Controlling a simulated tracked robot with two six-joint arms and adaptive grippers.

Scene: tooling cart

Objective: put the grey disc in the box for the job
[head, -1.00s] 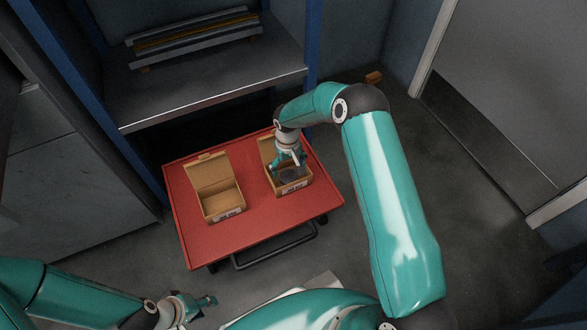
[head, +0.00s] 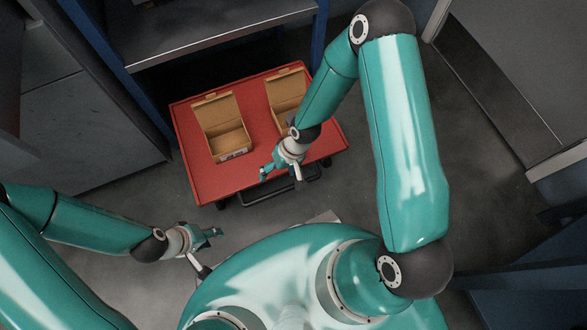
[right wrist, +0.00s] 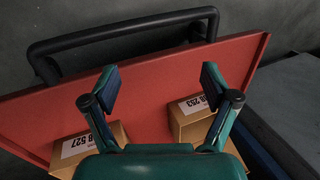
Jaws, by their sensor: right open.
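Two open cardboard boxes stand on the red cart: the left box (head: 228,138) and the right box (head: 288,88). Their lids are raised at the back. The left box looks empty. My right arm covers the front of the right box and much of its inside. The grey disc is in neither current view. My right gripper (head: 281,174) is open and empty, over the cart's front edge; its spread fingers show in the right wrist view (right wrist: 158,88). There, two box labels (right wrist: 78,147) (right wrist: 195,104) end in 527 and 253. My left gripper (head: 211,235) is in front of the cart; its jaw state is unclear.
The red cart (head: 205,175) has a dark handle (right wrist: 130,32) along its front edge. A grey shelf (head: 215,32) with blue posts stands behind it. The cart's front left surface is clear.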

